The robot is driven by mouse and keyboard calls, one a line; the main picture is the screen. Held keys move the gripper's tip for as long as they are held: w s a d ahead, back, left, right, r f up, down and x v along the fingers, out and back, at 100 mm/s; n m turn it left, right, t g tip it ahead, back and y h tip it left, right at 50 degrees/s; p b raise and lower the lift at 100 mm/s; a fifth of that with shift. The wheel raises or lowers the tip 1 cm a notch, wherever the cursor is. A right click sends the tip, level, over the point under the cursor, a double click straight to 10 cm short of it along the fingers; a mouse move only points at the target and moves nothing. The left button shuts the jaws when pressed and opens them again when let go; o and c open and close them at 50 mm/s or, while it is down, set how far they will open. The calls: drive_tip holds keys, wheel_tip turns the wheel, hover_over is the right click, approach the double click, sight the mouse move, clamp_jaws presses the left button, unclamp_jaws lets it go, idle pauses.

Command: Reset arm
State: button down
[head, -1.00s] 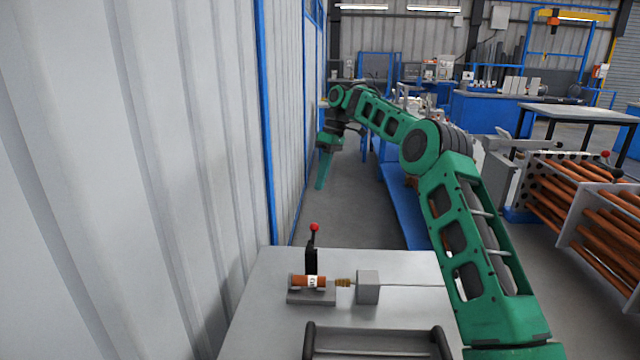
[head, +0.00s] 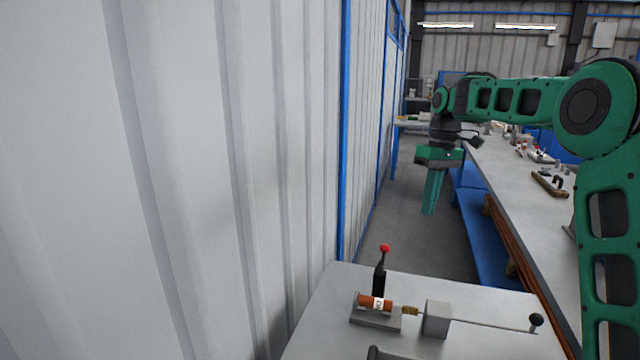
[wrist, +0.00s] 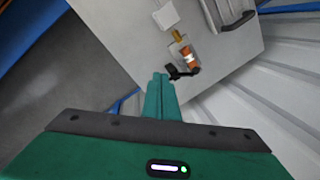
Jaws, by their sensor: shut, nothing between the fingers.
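My green arm stretches forward on the right of the head view. My gripper (head: 431,192) hangs from its end, pointing down over the aisle floor, beyond the near table. Its fingers are together and hold nothing. In the wrist view the shut fingers (wrist: 161,98) show at the centre, with the near table past their tips.
The near table (head: 330,320) carries an orange cylinder (head: 374,303) on a grey block, a red-knobbed lever (head: 380,270) and a grey cube (head: 436,319) with a rod. A corrugated wall (head: 180,180) stands close on the left. A long bench (head: 520,200) is on the right.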

drive_tip(key=s+d+f+m+h, duration=0.1)
drive_tip(key=s+d+m, duration=0.35)
drive_tip(key=s, duration=0.85)
drive_tip(key=s+d+m, duration=0.3)
drive_tip(key=s+d, duration=0.3)
drive_tip(key=s, duration=0.6)
drive_tip(key=s+d+f+m, duration=0.1)
drive_tip(key=s+f, duration=0.3)
drive_tip(key=s, duration=0.6)
drive_tip(key=s+d+f+m+t, duration=0.1)
drive_tip(key=s+f+m, duration=0.3)
drive_tip(key=s, duration=0.6)
drive_tip(key=shift+s+f, duration=0.25)
drive_tip(key=shift+f, duration=0.2)
drive_tip(key=shift+w, duration=0.1)
drive_tip(key=shift+w+f, duration=0.25)
drive_tip(key=shift+w, duration=0.25)
